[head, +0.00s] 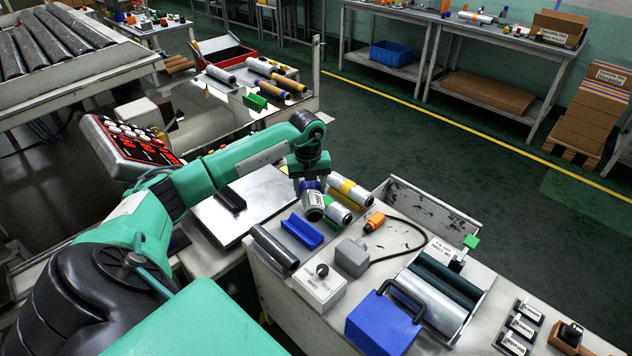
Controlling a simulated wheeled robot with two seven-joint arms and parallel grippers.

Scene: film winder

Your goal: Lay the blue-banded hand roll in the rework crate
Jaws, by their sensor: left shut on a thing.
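My left gripper (312,180) is shut on a silvery roll with a blue band (313,204), which hangs roughly upright over the near bench. The gripper hides part of the roll. Just right of it are a green-banded roll (336,211) and a yellow-banded roll (353,191); I cannot tell whether the held roll touches them. A red crate with a dark inside (241,61) stands on the table at the back left; I can read no label on it. My right gripper is not in view.
Several rolls (285,84) and a green block (255,101) lie before the red crate. A blue bin (391,54) sits under the far bench.

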